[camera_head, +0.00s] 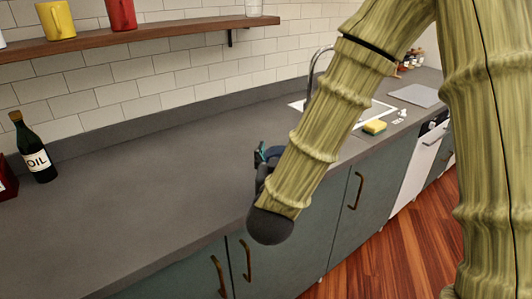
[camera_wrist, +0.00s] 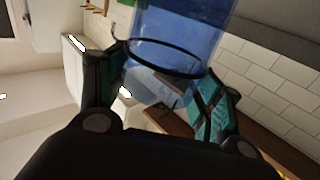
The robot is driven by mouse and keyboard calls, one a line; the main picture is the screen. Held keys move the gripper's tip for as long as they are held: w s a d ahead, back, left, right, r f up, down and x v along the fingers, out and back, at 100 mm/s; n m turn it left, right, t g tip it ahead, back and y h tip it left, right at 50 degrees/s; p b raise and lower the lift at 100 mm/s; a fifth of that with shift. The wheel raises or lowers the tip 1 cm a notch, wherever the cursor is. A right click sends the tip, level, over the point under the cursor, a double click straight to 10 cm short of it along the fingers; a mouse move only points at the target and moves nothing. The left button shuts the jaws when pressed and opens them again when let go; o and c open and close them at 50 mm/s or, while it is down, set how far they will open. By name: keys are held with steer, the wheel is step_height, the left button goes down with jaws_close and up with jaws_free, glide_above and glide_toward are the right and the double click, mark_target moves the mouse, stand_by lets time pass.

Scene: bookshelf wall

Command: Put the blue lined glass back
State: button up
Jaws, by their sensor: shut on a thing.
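A translucent blue glass with a dark line around it (camera_wrist: 178,28) stands between the two fingers of my gripper (camera_wrist: 164,72) in the wrist view. The fingers have teal pads and press on the glass from both sides, so my gripper is shut on it. The glass looks tilted in this view, and its far end is cut off by the top of the picture. In the head view my gripper (camera_head: 264,160) is over the front part of the counter, mostly behind my forearm. The glass cannot be made out there.
An oil bottle (camera_head: 35,150) stands at left on the grey counter (camera_head: 150,180). A sponge (camera_head: 374,127) lies near the sink. The middle counter is clear.

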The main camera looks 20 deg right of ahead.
steer(key=shift+w+f+b, duration=0.1)
steer(key=shift+w+b, duration=0.1)
steer(key=shift+b, duration=1)
steer(key=shift+w+r, duration=0.2)
steer(key=shift+w, duration=0.1)
steer(key=w+f+p, duration=0.1)
steer(key=w+f, duration=0.1)
steer(key=w, duration=0.4)
steer(key=w+d+f+p, duration=0.1)
steer(key=w+f, duration=0.2)
steer(key=w, duration=0.3)
steer(key=shift+w, duration=0.35)
steer(key=shift+f, duration=0.15)
steer(key=o, duration=1.8)
steer(key=shift+c, duration=0.2)
